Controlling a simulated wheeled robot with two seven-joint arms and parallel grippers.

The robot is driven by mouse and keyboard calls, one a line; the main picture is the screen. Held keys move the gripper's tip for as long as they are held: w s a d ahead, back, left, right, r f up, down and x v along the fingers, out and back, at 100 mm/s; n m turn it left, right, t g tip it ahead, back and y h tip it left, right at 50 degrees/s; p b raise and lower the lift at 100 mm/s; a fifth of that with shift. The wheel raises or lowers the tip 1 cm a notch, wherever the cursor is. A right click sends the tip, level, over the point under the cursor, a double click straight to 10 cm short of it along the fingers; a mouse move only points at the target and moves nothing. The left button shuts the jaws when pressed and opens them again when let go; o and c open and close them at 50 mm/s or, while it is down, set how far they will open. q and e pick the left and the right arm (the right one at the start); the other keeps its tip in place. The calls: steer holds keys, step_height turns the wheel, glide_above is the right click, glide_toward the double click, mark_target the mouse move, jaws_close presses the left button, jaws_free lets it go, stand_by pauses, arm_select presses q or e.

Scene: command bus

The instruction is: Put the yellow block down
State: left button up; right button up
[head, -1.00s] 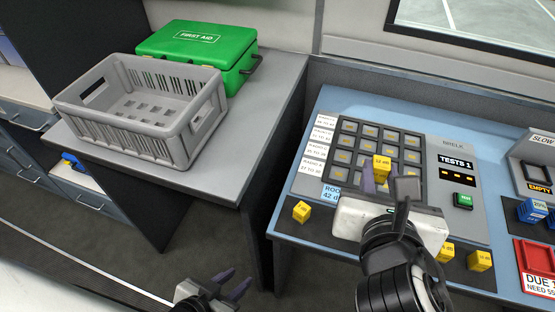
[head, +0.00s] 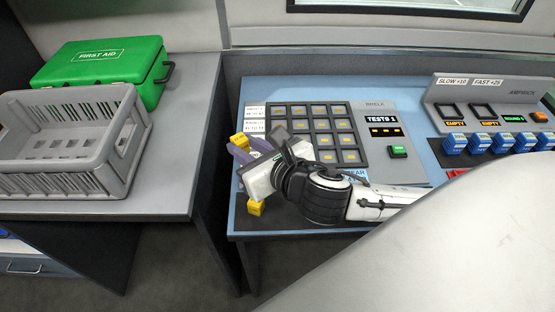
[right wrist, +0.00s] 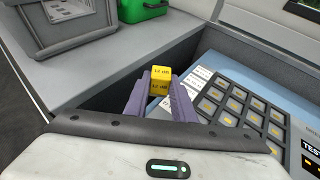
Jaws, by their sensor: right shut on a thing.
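A yellow block (right wrist: 160,78) with dark lettering is held between the purple fingers of my right gripper (right wrist: 161,100). In the head view the yellow block (head: 239,140) shows at the tips of the right gripper (head: 240,152), near the left edge of the blue desk (head: 240,222). The right gripper is shut on it and points left, beside the keypad panel. Whether the block touches anything below cannot be told. Another yellow block (head: 255,208) stands on the desk just below the gripper body. My left gripper is out of view.
A grid panel (head: 320,128) with yellow-marked cells lies right of the gripper. A grey crate (head: 66,185) and a green first aid box (head: 98,66) stand on the grey counter (head: 185,150) at left. A gap separates counter and desk. Several blue blocks (head: 500,143) stand at right.

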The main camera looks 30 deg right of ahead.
steer(key=w+d+f+n+y+b, duration=0.1)
steer(key=d+y, duration=0.1)
steer(key=d, duration=0.9)
steer(key=shift+n, duration=0.4)
step_height(320, 180, down, 9)
steer(key=shift+w+d+f+b, duration=0.1)
steer(key=shift+b, duration=0.75)
jaws_close()
steer(key=o, duration=1)
jaws_free()
